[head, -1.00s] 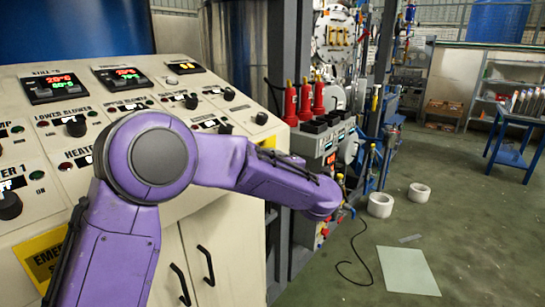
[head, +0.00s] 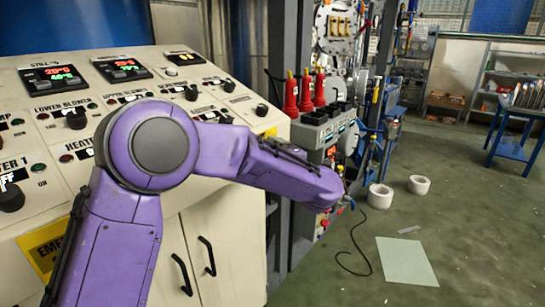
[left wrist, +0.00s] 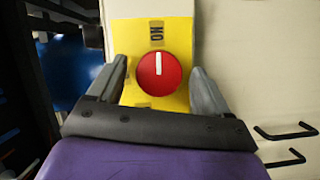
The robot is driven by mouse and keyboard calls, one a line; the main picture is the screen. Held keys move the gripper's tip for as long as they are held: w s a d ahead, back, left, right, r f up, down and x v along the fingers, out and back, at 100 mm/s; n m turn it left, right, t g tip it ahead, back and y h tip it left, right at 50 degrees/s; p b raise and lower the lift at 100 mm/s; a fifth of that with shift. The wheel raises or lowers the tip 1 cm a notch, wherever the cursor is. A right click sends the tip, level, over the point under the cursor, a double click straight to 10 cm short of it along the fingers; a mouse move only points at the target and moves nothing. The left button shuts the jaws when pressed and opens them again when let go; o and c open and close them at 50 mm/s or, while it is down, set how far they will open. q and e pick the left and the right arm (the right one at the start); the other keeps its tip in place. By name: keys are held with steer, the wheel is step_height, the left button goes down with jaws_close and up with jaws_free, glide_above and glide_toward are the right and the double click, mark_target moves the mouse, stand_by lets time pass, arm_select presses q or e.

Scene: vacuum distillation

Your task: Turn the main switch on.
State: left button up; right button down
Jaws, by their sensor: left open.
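The main switch is a round red knob (left wrist: 158,74) with a white mark, on a yellow plate (left wrist: 178,36) on the pale cabinet. In the left wrist view, the mark points up toward a label that reads "ON" sideways. My left gripper (left wrist: 160,88) is open, with one grey finger on each side of the knob and visible gaps between. Whether the fingertips reach past the knob's face I cannot tell. My right gripper is not in view.
The control console (head: 225,150) carries several black knobs and lit displays. Cabinet door handles (head: 208,256) stick out below my arm. A grey unit with red-handled parts (head: 291,95) stands right of the console. A black cable (head: 352,262) and white rolls (head: 380,196) lie on the floor.

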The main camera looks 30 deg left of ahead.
arm_select(q)
steer(key=b+v, duration=0.2)
steer(key=v, duration=0.8)
